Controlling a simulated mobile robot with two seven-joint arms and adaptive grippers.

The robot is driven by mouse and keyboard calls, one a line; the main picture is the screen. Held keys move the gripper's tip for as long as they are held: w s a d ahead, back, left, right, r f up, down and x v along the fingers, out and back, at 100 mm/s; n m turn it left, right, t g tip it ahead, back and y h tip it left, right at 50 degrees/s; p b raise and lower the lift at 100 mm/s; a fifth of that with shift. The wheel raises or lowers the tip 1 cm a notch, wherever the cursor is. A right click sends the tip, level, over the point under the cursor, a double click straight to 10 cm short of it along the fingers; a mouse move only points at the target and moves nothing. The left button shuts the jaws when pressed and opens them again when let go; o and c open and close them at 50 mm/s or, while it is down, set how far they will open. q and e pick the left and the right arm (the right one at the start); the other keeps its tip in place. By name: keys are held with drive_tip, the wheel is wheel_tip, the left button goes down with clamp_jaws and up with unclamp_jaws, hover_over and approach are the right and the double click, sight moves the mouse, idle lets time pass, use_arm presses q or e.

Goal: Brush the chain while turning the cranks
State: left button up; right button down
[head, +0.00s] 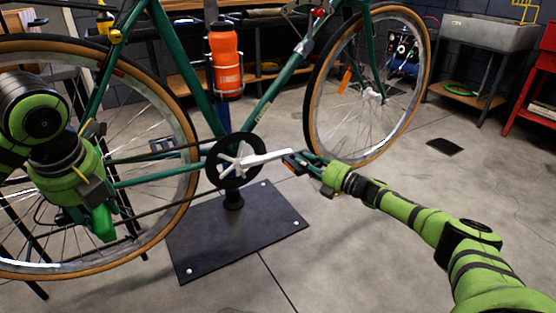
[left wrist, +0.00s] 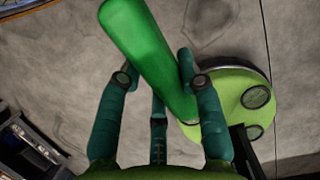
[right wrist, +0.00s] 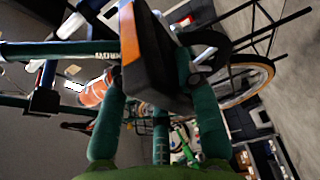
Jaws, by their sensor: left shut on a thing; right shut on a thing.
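The green bike stands with its chainring (head: 234,161) and silver crank arm (head: 268,158) in the middle of the head view. The crank points right, nearly level. The chain (head: 150,156) runs left from the chainring toward the rear wheel. My right gripper (head: 308,164) is shut on the black pedal (right wrist: 155,55) with its orange reflector, at the crank's end. My left gripper (head: 98,205) is in front of the rear wheel, shut on a green handle (left wrist: 150,50), taken as the brush. Its bristles cannot be made out, nor whether they touch the chain.
A dark stand plate (head: 240,235) lies under the bike. The rear wheel (head: 185,120) is at left and the front wheel (head: 375,85) at right. An orange bottle (head: 224,55) sits on the frame. The floor at right is largely clear.

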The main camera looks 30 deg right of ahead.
use_arm(q)
drive_tip(key=shift+a, duration=0.1)
use_arm(e)
drive_tip(key=c, duration=0.8)
unclamp_jaws()
drive_tip(key=shift+a, duration=0.45)
drive_tip(key=shift+c, duration=0.2)
drive_tip(key=shift+d, duration=0.1)
drive_tip(key=shift+d, duration=0.15)
drive_tip(key=shift+s+d, duration=0.1)
drive_tip(key=shift+s, duration=0.15)
drive_tip(key=v, duration=0.9)
drive_tip(key=shift+s+d, duration=0.15)
drive_tip(key=shift+s, duration=0.05)
